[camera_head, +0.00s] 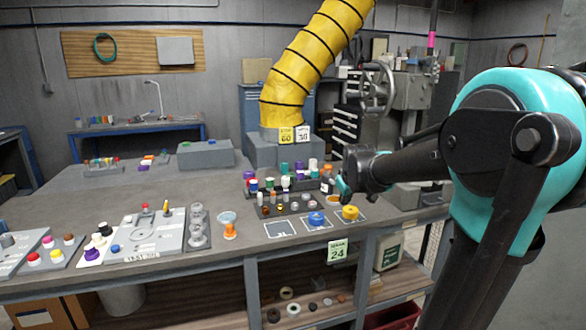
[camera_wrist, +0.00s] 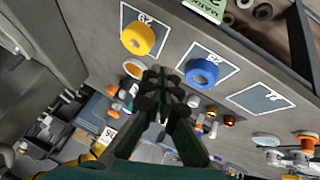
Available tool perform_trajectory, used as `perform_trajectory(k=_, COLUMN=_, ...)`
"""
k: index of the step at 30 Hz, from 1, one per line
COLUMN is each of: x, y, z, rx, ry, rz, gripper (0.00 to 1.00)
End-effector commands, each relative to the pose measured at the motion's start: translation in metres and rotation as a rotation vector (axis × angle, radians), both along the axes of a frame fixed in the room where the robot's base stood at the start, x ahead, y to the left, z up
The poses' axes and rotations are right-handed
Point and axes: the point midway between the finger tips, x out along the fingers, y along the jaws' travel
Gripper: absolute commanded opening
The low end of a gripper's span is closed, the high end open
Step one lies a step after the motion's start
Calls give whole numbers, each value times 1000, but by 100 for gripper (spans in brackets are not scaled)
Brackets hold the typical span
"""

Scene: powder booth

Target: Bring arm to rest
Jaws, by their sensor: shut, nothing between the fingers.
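My arm reaches in from the right of the head view. My gripper (camera_head: 343,188) is over the back right part of the workbench, close to a cluster of small bottles. In the wrist view my gripper (camera_wrist: 166,82) has its dark fingers together with nothing between them. A yellow ring (camera_head: 350,212) and a blue ring (camera_head: 317,218) sit on marked squares at the bench's front edge. They also show in the wrist view, the yellow ring (camera_wrist: 137,39) left of the fingertips and the blue ring (camera_wrist: 201,73) right of them. The gripper appears apart from both.
A rack of small bottles (camera_head: 283,199) stands behind the squares. An empty marked square (camera_head: 280,229) is left of the blue ring. An orange funnel-like piece (camera_head: 230,231) and a grey panel (camera_head: 146,236) stand further left. A yellow hose (camera_head: 316,62) hangs behind. Bare bench lies at back left.

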Motion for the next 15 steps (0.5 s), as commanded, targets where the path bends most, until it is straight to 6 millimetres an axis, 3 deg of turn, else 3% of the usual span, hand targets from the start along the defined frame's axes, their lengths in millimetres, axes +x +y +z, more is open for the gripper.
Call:
perform_trajectory(k=9, x=-169, y=-15, z=-120, rx=169, ry=164, rz=-258, gripper=0)
perform_trajectory(k=12, x=-216, y=-17, z=-150, rx=209, ry=208, rz=-331, gripper=0)
perform_trajectory(k=15, x=-251, y=-18, z=-172, rx=238, ry=240, rz=-386, gripper=0)
